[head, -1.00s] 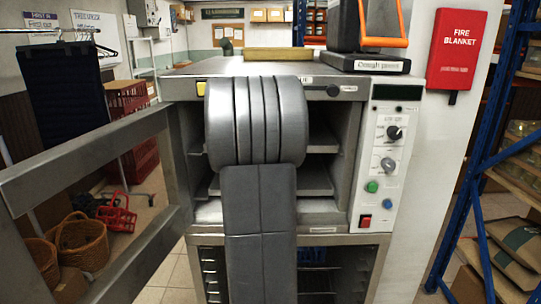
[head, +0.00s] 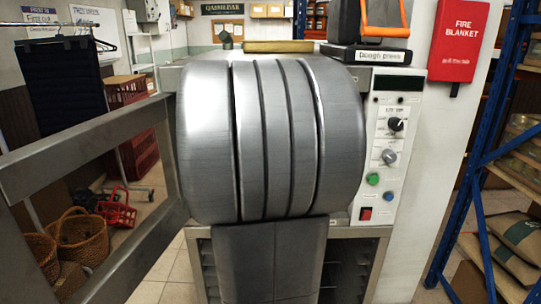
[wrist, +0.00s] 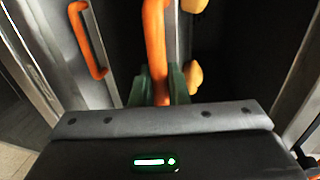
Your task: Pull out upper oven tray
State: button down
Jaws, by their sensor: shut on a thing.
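The oven (head: 408,140) stands straight ahead in the head view, its door (head: 85,150) swung open to the left. My large grey arm link covers the oven opening, so the trays inside are hidden there. My gripper (wrist: 160,90) shows in the wrist view, its green fingers shut around an orange bar-like handle (wrist: 155,40). I cannot tell from this close view which tray the handle belongs to. A second orange handle (wrist: 84,38) shows apart to the left.
A blue rack (head: 490,150) stands at the right. Baskets (head: 82,237) and a red basket (head: 117,212) lie on the floor beyond the open door.

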jog(key=f+p+v, duration=0.2)
jog(key=f+v, duration=0.1)
jog(key=v, duration=1.1)
jog(key=shift+s+p, duration=0.35)
jog(key=shift+s, duration=0.15)
jog(key=c, duration=1.5)
grip_release()
jog(key=shift+s+r, duration=0.1)
